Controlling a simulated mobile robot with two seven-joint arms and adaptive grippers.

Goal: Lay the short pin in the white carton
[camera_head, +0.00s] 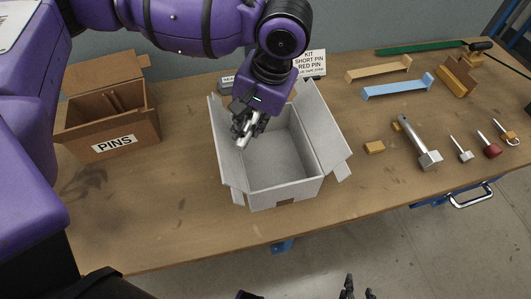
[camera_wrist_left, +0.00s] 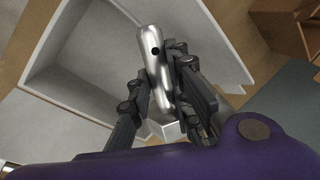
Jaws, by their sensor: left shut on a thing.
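The white carton (camera_head: 287,191) stands open on the bench with its flaps spread. My left gripper (camera_head: 247,128) is above the left part of its opening. It is shut on a short silver pin (camera_head: 243,143), held tilted. In the left wrist view the pin (camera_wrist_left: 153,55) shows a dark cross hole near its rounded end and a pale block-like head, partly hidden by the fingers (camera_wrist_left: 155,95). The carton's inside shows behind it and looks empty. My right gripper (camera_head: 358,289) shows only its fingertips at the bottom edge, apart, with nothing seen between them.
A brown carton marked PINS (camera_head: 113,143) stands at the left. A kit sign (camera_head: 311,64) stands behind the white carton. At the right lie a long block-headed pin (camera_head: 415,140), a red-headed pin (camera_head: 489,149), other small pins and a blue bracket (camera_head: 397,88). The front bench is clear.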

